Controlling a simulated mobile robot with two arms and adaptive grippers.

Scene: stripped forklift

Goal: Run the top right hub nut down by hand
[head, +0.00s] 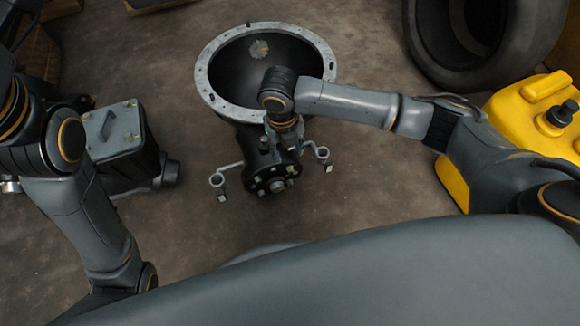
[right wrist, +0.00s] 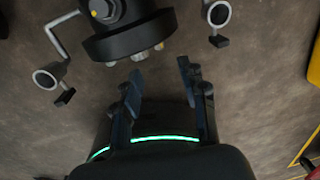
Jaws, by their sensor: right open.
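The dark hub (head: 272,182) faces up toward me below the bell-shaped housing, with several light nuts around its face and a bolt at its centre. The top right hub nut (head: 290,169) is a small light spot near the hub's upper right rim. My right gripper (head: 285,142) reaches down just above the hub and partly hides its upper side. In the right wrist view my right gripper (right wrist: 160,73) has its two fingers apart with nothing between them. The hub flange (right wrist: 130,38) lies just beyond the fingertips, with nuts showing along its near edge. My left gripper is out of view.
The wide grey housing rim (head: 212,95) stands behind the hub. Bracket arms with rings (head: 217,180) stick out on both sides. A grey box (head: 113,128) is at left, a tyre (head: 425,45) and a yellow body (head: 520,105) at right. Floor right of the hub is clear.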

